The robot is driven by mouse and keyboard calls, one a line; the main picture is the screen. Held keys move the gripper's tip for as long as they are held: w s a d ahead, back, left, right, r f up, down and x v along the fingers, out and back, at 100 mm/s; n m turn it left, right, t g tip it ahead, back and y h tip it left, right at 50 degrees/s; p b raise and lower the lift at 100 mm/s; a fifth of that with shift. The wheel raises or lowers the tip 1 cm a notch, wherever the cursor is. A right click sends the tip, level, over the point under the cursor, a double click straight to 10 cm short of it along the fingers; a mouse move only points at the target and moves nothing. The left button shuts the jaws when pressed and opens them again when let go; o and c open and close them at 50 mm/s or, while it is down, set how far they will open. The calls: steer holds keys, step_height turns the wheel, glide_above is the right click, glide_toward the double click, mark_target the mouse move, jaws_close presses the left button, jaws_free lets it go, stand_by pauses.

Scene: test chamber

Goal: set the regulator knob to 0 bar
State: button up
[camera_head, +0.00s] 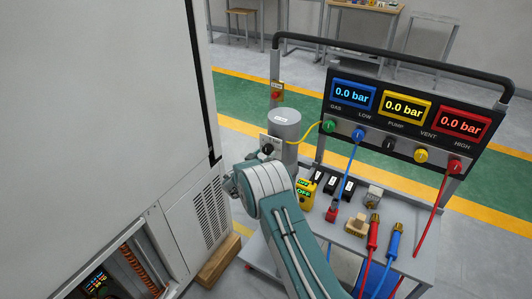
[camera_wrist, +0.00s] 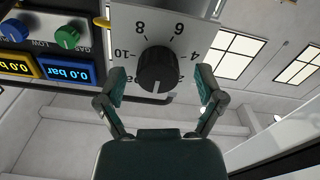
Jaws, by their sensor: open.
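The black regulator knob (camera_wrist: 156,69) sits on a pale dial plate (camera_wrist: 180,22) with the figures 10, 8, 6 and 4 showing upside down in the wrist view. In the head view the knob (camera_head: 267,150) is on the front of a grey cylindrical regulator (camera_head: 285,124). My gripper (camera_wrist: 160,84) is open, one finger on each side of the knob, with visible gaps. The knob's pointer direction is not clear. In the head view my arm hides most of the gripper. The blue display (camera_head: 352,95), yellow display (camera_head: 404,108) and red display (camera_head: 460,122) each read 0.0 bar.
The panel (camera_head: 390,135) stands on a cart (camera_head: 415,255) with a black rail. Several tools and connectors lie on the cart, including a yellow meter (camera_head: 304,193). A large grey cabinet (camera_head: 100,90) stands close on the left. A yellow hose (camera_head: 308,132) runs from regulator to panel.

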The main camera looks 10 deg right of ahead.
steer(key=v, duration=1.1)
steer(key=shift+w+f, duration=0.1)
steer(key=s+d+r+g+y, duration=0.1)
steer(key=s+d+r+g, duration=0.4)
steer(key=s+d+r, duration=0.35)
steer(key=s+d+r+g, duration=0.5)
steer(key=s+r, duration=0.5)
steer(key=r, duration=0.1)
steer(key=s+a+r+n+y, duration=0.1)
steer(key=s+a+y, duration=0.1)
steer(key=s, duration=0.6)
steer(key=s+a+r+n+t+y, duration=0.1)
steer(key=s+a+r+n+y, duration=0.1)
steer(key=s+y, duration=0.3)
steer(key=s+a+r+n+t+y, duration=0.1)
steer(key=s+a+r+n+y, duration=0.1)
steer(key=s, duration=0.9)
steer(key=shift+s+y, duration=0.3)
steer(key=shift+y, duration=0.6)
